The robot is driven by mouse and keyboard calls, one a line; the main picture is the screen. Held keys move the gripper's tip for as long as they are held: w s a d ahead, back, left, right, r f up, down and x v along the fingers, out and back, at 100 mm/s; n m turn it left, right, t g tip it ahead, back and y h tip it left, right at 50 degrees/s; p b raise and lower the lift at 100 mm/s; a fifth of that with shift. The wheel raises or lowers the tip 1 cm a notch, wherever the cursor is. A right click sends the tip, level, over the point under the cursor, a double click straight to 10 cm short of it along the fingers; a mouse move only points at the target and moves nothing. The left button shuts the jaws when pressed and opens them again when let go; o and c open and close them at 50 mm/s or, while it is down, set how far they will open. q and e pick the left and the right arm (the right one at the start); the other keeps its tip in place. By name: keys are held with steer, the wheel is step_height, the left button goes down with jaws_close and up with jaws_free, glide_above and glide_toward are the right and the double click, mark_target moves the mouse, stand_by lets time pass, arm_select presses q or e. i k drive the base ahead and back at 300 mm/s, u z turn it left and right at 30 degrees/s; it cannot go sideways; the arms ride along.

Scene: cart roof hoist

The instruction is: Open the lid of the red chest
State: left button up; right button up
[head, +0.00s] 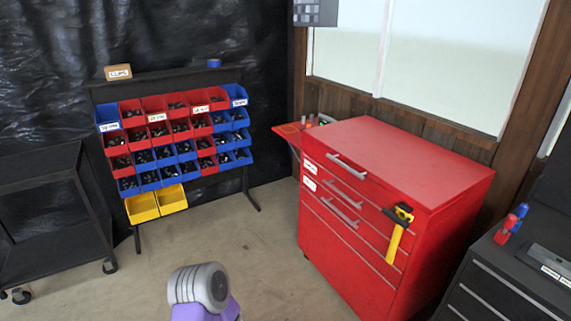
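The red chest (345,235) stands right of the middle, against the wooden wall below the window. Its flat red lid (410,160) looks shut. A silver bar handle (347,166) sits at the upper front edge, just under the top. More silver handles (342,201) are on the drawer fronts below, and the drawers look closed. A grey and purple part of my own arm shows at the bottom, well in front of the chest and apart from it. Neither of my grippers is in view.
A yellow and black tool (398,233) hangs on the chest's front right. A red side shelf (290,130) holds small items. A dark cabinet (500,285) stands close on the right. A bin rack (175,140) and black cart (55,215) stand left. Floor (255,255) before the chest is clear.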

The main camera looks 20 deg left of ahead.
mark_target(429, 177)
steer(key=u, duration=0.55)
steer(key=i, duration=1)
steer(key=u, duration=0.4)
